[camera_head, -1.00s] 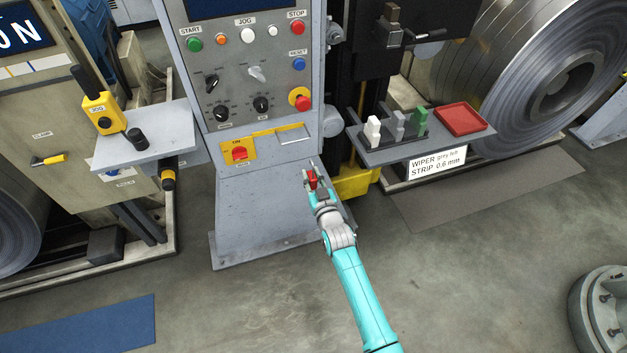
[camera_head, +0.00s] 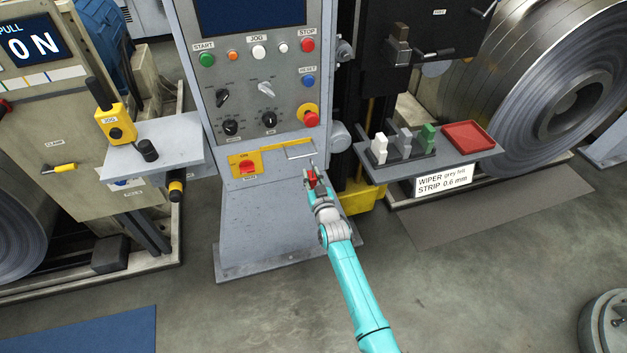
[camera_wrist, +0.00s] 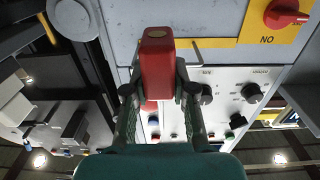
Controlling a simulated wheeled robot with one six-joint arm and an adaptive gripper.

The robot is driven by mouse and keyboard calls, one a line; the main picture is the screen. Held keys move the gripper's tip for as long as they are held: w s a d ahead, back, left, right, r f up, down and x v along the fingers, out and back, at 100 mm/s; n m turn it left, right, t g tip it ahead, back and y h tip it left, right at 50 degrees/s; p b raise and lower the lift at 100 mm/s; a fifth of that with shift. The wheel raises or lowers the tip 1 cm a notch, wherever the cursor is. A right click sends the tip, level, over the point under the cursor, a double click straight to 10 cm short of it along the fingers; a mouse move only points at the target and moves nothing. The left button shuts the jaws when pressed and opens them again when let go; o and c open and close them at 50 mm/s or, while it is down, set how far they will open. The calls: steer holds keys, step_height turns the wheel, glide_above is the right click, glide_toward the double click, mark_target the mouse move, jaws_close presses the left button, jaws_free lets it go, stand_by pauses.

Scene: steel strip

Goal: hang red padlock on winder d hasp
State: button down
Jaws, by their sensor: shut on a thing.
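My gripper (camera_head: 314,186) is shut on the red padlock (camera_wrist: 157,62), held in front of the grey console's lower right part. A red rotary switch (camera_head: 246,167) on a yellow plate (camera_head: 270,153) sits on the console's sloped ledge, left of my gripper. The switch also shows at the wrist view's top right (camera_wrist: 287,14). No hasp labelled winder d can be made out. The padlock appears apart from the console.
The console's button panel (camera_head: 262,85) rises above the ledge, with a red emergency knob (camera_head: 311,119). A grey shelf (camera_head: 435,160) with blocks and a red tray (camera_head: 469,136) juts out at right. A jog-box shelf (camera_head: 180,140) juts out at left.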

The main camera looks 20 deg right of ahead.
steer(key=w, duration=0.6)
steer(key=shift+w+f, duration=0.4)
steer(key=shift+f, duration=0.05)
steer(key=shift+r, duration=0.1)
steer(key=shift+r, duration=0.4)
stand_by(0.4)
steer(key=shift+f, duration=0.15)
steer(key=shift+f, duration=1.05)
steer(key=shift+f, duration=0.55)
